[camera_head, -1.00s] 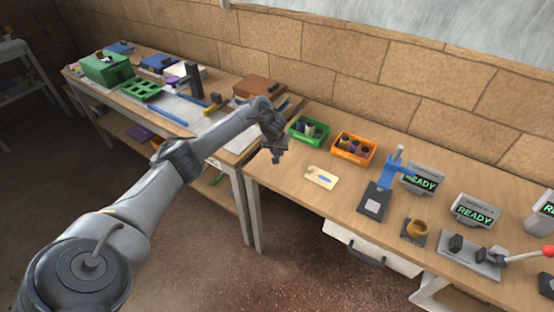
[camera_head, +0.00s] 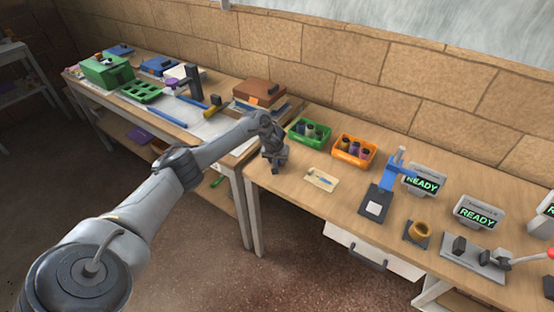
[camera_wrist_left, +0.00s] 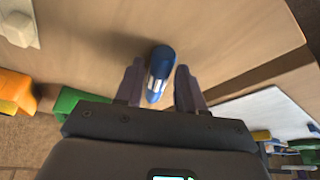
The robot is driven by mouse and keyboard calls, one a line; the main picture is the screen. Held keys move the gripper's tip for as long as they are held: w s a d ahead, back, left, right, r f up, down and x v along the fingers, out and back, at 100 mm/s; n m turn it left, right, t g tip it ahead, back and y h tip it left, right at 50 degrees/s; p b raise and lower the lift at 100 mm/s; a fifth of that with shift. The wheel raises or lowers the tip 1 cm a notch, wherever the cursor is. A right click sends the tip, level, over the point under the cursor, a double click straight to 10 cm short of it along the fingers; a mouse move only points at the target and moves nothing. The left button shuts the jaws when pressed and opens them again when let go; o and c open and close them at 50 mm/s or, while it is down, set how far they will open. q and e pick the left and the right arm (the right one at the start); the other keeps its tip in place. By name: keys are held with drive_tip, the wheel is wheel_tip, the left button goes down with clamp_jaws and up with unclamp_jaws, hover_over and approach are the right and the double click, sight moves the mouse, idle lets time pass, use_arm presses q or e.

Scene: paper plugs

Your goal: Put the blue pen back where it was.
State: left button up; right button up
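The blue pen (camera_wrist_left: 158,72), with white stripes near one end, shows in the left wrist view between the two fingers of my left gripper (camera_wrist_left: 158,88). The fingers are close on either side of it, and it looks held, with wood tabletop behind it. In the head view my left gripper (camera_head: 273,165) points down over the left end of the right-hand workbench (camera_head: 290,195). The pen cannot be made out there. My right gripper is not in view.
A green bin (camera_head: 310,132) and an orange bin (camera_head: 353,151) stand right of my left gripper. A pale card with a blue mark (camera_head: 320,179) lies in front of them. A blue stand (camera_head: 390,175) is farther right. The bench's front left is clear.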

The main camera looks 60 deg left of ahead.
use_arm(q)
drive_tip(key=shift+o, duration=0.9)
drive_tip(key=shift+r, duration=0.1)
